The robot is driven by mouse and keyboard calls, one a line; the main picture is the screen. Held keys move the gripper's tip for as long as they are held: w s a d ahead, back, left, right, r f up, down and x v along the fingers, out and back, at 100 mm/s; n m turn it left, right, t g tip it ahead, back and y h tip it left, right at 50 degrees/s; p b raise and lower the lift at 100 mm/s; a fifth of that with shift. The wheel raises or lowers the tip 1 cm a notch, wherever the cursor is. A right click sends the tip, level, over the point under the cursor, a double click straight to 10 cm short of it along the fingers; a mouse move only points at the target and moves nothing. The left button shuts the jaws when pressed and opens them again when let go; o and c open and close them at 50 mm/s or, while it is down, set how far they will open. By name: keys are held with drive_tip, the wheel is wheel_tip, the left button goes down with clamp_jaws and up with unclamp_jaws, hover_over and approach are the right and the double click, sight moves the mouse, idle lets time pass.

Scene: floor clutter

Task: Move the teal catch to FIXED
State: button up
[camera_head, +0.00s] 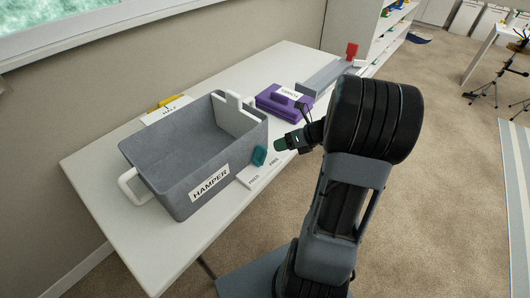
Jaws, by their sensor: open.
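The teal catch (259,155) is a small block at the hamper's right front corner, behind a white label plate (259,178). The plate seems to read FIXED on its left part and FREE on its right part. I cannot tell which word the catch is set to. My gripper (279,145) is open, just right of the catch, pointing left toward it. A small gap seems to lie between them. The fingertips are small and dark, so their exact spacing is hard to see. The grey hamper (157,169) stands on the white table, labelled HAMPER.
A purple case (275,104) lies behind my gripper. A grey tray (329,73) with a red upright piece (351,51) stands at the table's far end. A yellow item (171,100) with a label is behind the hamper. The white table (108,188) is bare at its front left.

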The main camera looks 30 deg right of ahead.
sight(264, 151)
drive_tip(key=b+x, duration=0.1)
drive_tip(key=x, duration=0.7)
drive_tip(key=shift+w+a+f, duration=0.15)
drive_tip(key=shift+a+f, duration=0.05)
drive_tip(key=shift+c, duration=0.2)
clamp_jaws()
